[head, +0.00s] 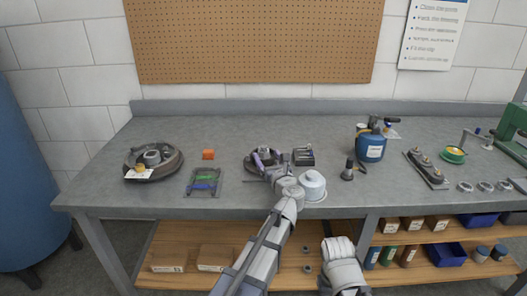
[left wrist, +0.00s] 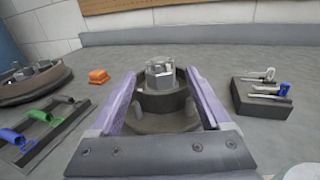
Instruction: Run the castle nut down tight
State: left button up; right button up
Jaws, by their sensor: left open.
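The castle nut (left wrist: 160,70) is a grey metal nut on top of the dark hub (left wrist: 160,122) in the left wrist view. In the head view the hub (head: 252,166) stands at mid-bench, partly covered by my left gripper (head: 264,157), and I cannot make out the nut there. My left gripper also shows in the left wrist view (left wrist: 160,76), with purple-lined fingers open on either side of the nut. A gap shows between each finger and the nut. I cannot tell how far down the nut is threaded.
A second hub (head: 172,166) lies at the left of the bench. An orange block (head: 208,154) and a tray of coloured tools (head: 204,181) are left of my gripper. A dark block holding pins (head: 303,156) is close on the right. A blue canister (head: 370,148) stands farther right.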

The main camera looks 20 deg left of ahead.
aim_at(265, 153)
pick_arm(q)
jog(key=x, duration=0.4)
jog(key=shift+w+a, duration=0.15)
jog(key=shift+w, duration=0.15)
grip_shut()
dwell(0.3)
